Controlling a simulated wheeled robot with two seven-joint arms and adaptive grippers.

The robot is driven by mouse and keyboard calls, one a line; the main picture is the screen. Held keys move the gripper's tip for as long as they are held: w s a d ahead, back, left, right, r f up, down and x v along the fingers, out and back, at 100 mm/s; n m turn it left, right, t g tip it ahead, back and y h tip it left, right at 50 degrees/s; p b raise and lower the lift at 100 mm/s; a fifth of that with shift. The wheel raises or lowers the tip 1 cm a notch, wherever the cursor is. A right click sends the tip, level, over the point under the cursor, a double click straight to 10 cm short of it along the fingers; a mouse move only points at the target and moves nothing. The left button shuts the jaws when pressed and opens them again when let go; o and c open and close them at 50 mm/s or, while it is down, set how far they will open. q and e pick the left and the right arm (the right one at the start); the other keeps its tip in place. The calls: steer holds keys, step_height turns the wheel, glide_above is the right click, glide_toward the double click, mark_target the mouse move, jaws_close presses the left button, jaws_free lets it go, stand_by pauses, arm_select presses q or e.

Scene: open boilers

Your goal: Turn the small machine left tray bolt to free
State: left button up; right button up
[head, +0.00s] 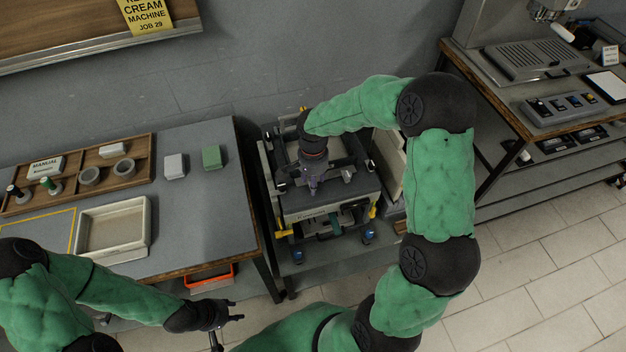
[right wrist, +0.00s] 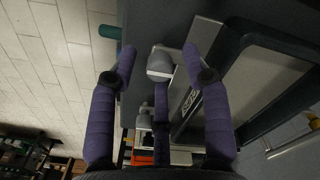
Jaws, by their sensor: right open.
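The small machine (head: 322,208) stands on a low grey stand in the middle of the head view. My right gripper (head: 314,190) reaches down over its top from behind and hides part of it. In the right wrist view my right gripper (right wrist: 160,58) is open, with a purple finger on each side. A grey rounded knob (right wrist: 160,66), possibly the tray bolt, shows between the fingertips with a visible gap on both sides. I cannot tell its turn position. My left gripper (head: 228,331) is open and empty at the lower left, away from the machine.
A grey table (head: 196,217) on the left holds a wooden tray (head: 135,178), a cream tray (head: 147,247) and white and green blocks. An orange bin (head: 212,279) sits below it. A wooden-edged bench (head: 489,104) with equipment stands at the right. Tiled floor is clear at lower right.

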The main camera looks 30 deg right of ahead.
jaws_close()
steer(key=shift+n, duration=0.4)
steer(key=n+p, duration=0.1)
steer(key=n, duration=0.2)
steer(key=shift+r+n+p, duration=0.1)
steer(key=shift+n+p, duration=0.2)
steer(key=n+p, duration=0.1)
steer(key=n, duration=0.3)
steer(key=shift+n+p, duration=0.3)
steer(key=shift+p, duration=0.05)
steer(key=n+p, duration=0.2)
steer(key=n, duration=0.3)
steer(key=shift+n+p, duration=0.9)
steer(key=shift+n, duration=1.1)
